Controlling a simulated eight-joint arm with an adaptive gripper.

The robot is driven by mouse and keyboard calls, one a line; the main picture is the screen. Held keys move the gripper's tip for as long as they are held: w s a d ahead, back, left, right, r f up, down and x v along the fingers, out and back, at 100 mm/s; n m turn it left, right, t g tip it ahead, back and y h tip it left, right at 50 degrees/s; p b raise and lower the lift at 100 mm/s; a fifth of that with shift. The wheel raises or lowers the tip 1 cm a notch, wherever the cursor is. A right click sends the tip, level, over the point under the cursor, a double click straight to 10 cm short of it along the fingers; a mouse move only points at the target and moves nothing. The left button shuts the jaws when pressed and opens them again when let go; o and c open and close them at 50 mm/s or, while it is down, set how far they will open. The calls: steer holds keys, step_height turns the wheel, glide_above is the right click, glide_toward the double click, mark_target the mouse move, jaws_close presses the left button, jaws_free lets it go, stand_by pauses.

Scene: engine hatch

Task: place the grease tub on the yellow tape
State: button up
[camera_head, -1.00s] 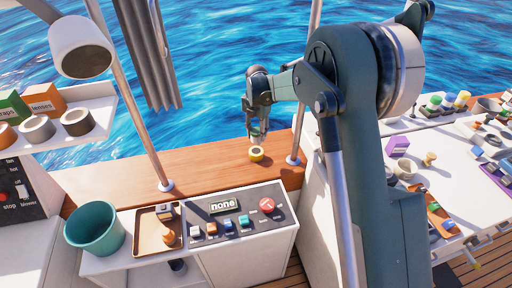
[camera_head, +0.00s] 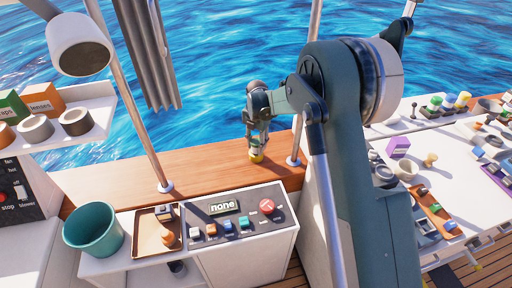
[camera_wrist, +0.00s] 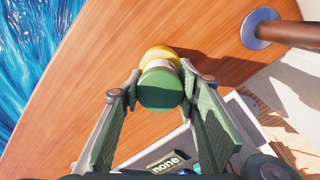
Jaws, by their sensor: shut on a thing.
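The grease tub (camera_wrist: 160,88) shows in the wrist view as a round tub with a green top. My gripper (camera_wrist: 160,73) is shut on it, with one finger on each side. The yellow tape (camera_wrist: 162,53) lies on the wooden ledge directly beyond the tub, partly hidden by it. In the head view my gripper (camera_head: 257,148) points down just above the yellow tape (camera_head: 256,159), and the fingers mostly hide the tub. The tub is over the tape or very close to it; I cannot tell whether they touch.
The wooden ledge (camera_head: 110,182) is otherwise bare around the tape. A metal post (camera_head: 298,135) stands close on the right and another (camera_head: 135,110) on the left. A button panel (camera_head: 237,212), brown tray (camera_head: 150,238) and teal bucket (camera_head: 93,229) are nearer. Water lies beyond the ledge.

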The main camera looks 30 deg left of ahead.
mark_target(256, 142)
steer(key=shift+f, duration=0.25)
steer(key=shift+f, duration=0.15)
steer(key=o, duration=0.9)
steer(key=shift+o, duration=0.2)
step_height(256, 142, up, 12)
steer(key=shift+d+r+p, duration=0.1)
steer(key=shift+r+p, duration=0.05)
steer(key=shift+p, duration=0.5)
